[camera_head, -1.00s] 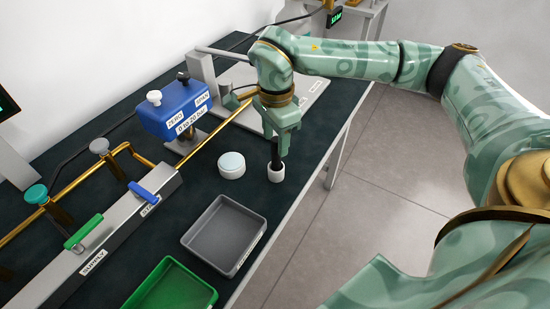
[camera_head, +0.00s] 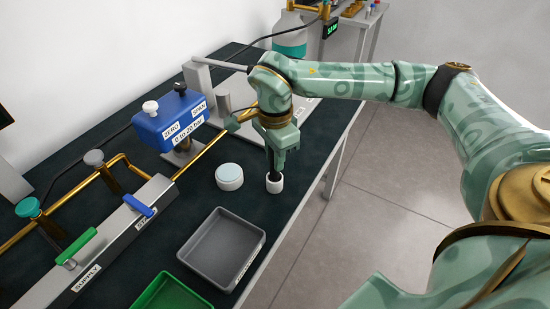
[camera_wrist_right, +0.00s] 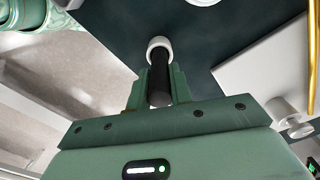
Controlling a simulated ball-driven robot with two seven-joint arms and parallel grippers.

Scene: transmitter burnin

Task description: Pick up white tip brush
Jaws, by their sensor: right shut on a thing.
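The brush shows in the head view as a dark upright handle (camera_head: 273,162) with a white round piece (camera_head: 274,183) at its lower end, near the table's right edge. My right gripper (camera_head: 277,148) is above it, with its fingers around the handle. In the right wrist view my right gripper (camera_wrist_right: 157,88) is shut on the black handle (camera_wrist_right: 159,75), and the white piece (camera_wrist_right: 159,45) lies beyond the fingertips. I cannot tell whether this white piece is the brush's tip or a holder around it. My left gripper is not in view.
A round white container (camera_head: 229,178) stands close left of the brush. A grey tray (camera_head: 256,260) and a green tray (camera_head: 150,292) lie nearer. A blue transmitter (camera_head: 165,127) and brass pipes stand left. The table's right edge is close, with floor beyond.

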